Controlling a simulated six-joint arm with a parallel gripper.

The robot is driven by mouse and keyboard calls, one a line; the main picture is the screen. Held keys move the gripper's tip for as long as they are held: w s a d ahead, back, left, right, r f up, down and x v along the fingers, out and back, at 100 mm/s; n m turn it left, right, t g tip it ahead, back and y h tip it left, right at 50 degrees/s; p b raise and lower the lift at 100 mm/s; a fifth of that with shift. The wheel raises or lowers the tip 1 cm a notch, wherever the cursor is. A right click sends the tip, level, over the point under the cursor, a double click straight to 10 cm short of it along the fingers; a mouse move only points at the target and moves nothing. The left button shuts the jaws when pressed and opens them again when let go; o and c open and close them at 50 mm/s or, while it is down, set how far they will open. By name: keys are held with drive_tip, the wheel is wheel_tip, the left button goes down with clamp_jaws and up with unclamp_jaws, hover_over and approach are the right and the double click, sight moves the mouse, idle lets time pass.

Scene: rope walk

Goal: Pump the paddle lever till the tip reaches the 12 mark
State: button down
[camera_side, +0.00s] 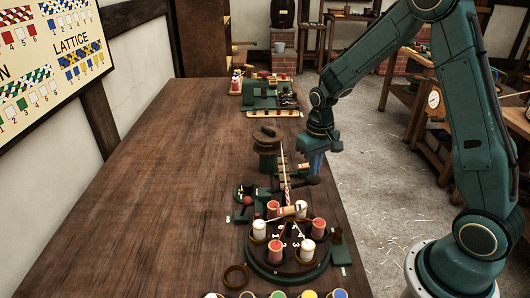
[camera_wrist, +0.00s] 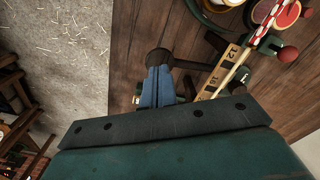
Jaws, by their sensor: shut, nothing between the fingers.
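My gripper (camera_side: 318,163) is shut and empty, pointing down at the right edge of the bench; its blue fingers also show in the wrist view (camera_wrist: 157,88). The paddle lever (camera_wrist: 188,64) is a dark arm with a round knob at its left end. My fingertips overlap the knob in the wrist view; I cannot tell whether they touch. The lever shows small in the side view (camera_side: 305,180). A pale wooden scale (camera_wrist: 218,72) carries dark number marks, 12 among them. A red-and-white braid (camera_wrist: 264,32) runs toward the scale; its exact tip is unclear.
A round green carrier (camera_side: 288,258) with several red and white bobbins stands before the scale. A dark wooden post (camera_side: 267,150) stands left of the scale. Another green machine (camera_side: 270,95) is farther back. The left of the bench (camera_side: 150,190) is clear.

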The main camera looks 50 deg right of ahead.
sight(314, 178)
drive_tip(key=shift+s+d+f, duration=0.1)
drive_tip(key=shift+f, duration=3.05)
idle(1.2)
drive_tip(key=shift+r, duration=3.15)
drive_tip(key=shift+a+r, duration=0.2)
drive_tip(key=shift+r, duration=0.2)
drive_tip(key=s+a+r+t, duration=0.1)
drive_tip(key=s+a+r, duration=0.15)
drive_tip(key=r, duration=0.25)
drive_tip(key=s+a+r+n+t, duration=0.1)
drive_tip(key=s+r, duration=0.2)
drive_tip(key=r, duration=0.2)
drive_tip(key=s+a+r+t, duration=0.1)
drive_tip(key=s+r, duration=0.1)
drive_tip(key=r, duration=0.2)
drive_tip(key=s+a+r+n+t, duration=0.1)
drive_tip(key=s+a+r, duration=0.1)
drive_tip(key=s, duration=0.4)
drive_tip(key=s+a+r+n+t, duration=0.1)
drive_tip(key=s+r, duration=0.3)
drive_tip(key=s, duration=0.3)
drive_tip(key=shift+s+a+t, duration=0.25)
drive_tip(key=shift+a+t, duration=0.05)
drive_tip(key=shift+a, duration=0.05)
